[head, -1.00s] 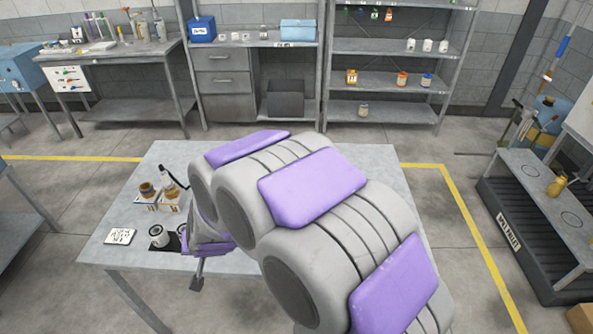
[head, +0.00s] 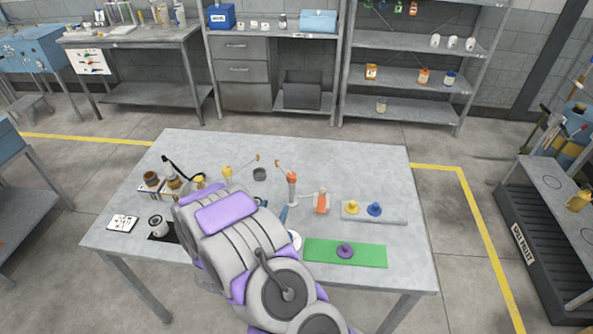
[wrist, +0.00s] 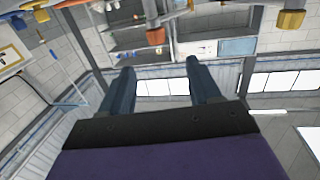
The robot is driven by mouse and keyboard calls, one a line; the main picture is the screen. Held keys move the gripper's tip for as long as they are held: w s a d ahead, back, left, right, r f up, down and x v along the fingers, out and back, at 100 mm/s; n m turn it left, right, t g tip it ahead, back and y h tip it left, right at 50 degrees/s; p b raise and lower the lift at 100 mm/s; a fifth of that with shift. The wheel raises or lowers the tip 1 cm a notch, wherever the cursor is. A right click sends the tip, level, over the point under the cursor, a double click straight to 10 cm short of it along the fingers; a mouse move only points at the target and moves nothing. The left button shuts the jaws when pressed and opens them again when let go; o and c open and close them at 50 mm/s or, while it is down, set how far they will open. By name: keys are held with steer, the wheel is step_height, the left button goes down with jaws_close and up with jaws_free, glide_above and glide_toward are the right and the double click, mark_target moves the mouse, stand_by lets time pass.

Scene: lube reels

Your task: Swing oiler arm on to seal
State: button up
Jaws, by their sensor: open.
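In the head view, an orange-topped grey post (head: 292,188) with a thin rod stands at the table's middle. A yellow-topped piece (head: 227,173) with a similar rod stands to its left. I cannot tell which rod is the oiler arm, and I cannot make out the seal for sure; a dark round piece (head: 260,174) lies between them. My gripper (wrist: 162,85) is open in the wrist view, with nothing between its dark blue fingers. That view is upside down; an orange-ended post (wrist: 155,36) shows beyond the fingers. My arm mostly hides the gripper in the head view.
On the table (head: 330,150), an orange block (head: 321,203) and a grey tray (head: 390,218) with yellow and blue pieces are at right. A green mat (head: 365,255) bears a purple piece. Bottles, a can (head: 157,226) and a white card (head: 122,223) are at left. The back is clear.

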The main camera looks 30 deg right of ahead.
mark_target(293, 172)
steer(key=b+x, duration=0.1)
steer(key=x, duration=0.5)
steer(key=b+x, duration=0.1)
steer(key=x, duration=1)
steer(key=shift+d+r+b, duration=0.4)
steer(key=shift+d, duration=0.1)
jaws_close()
